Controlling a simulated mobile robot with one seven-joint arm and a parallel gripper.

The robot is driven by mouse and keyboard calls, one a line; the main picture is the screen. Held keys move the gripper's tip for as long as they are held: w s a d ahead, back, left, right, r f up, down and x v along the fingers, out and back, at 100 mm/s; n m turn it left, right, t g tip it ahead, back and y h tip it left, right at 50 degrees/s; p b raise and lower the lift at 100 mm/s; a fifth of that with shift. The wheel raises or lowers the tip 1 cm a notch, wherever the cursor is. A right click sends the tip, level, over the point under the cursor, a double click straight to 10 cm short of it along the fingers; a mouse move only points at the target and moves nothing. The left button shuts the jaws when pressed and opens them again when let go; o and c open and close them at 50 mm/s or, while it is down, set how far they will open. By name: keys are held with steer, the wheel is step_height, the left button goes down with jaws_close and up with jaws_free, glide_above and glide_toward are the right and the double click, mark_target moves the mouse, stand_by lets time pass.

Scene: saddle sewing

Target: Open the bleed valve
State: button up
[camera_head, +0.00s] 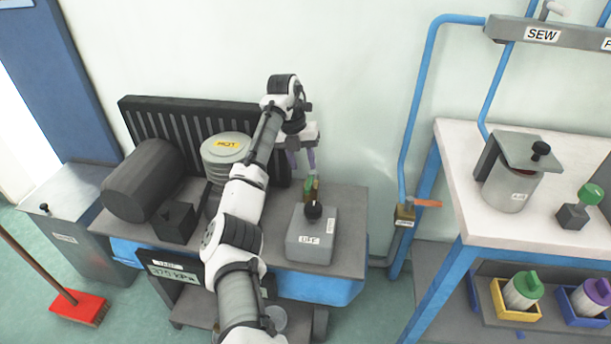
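A brass valve body with an orange lever (427,204) sits low on the blue wall pipe, right of the cart. The lever points right, across the pipe. A small tag below it is too small to read, so I cannot tell for sure that this is the bleed valve. My gripper (302,168) is over the cart, left of this valve and well apart from it. Its two fingers point down and stand apart with nothing seen between them. Just below the fingertips is a small green and brass piece (311,188), partly hidden behind a black knob.
A grey box (312,246) with the black knob (313,210) stands on the cart. A ribbed cylinder marked HOT (227,147) and a dark drum (143,182) are left of my arm. A white-topped table (470,215) stands right of the valve.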

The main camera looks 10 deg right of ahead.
step_height(320, 180, up, 8)
steer(key=a, duration=0.1)
steer(key=shift+w+a+f+p, duration=0.2)
steer(key=shift+w+f+p, duration=0.1)
steer(key=shift+p, duration=0.1)
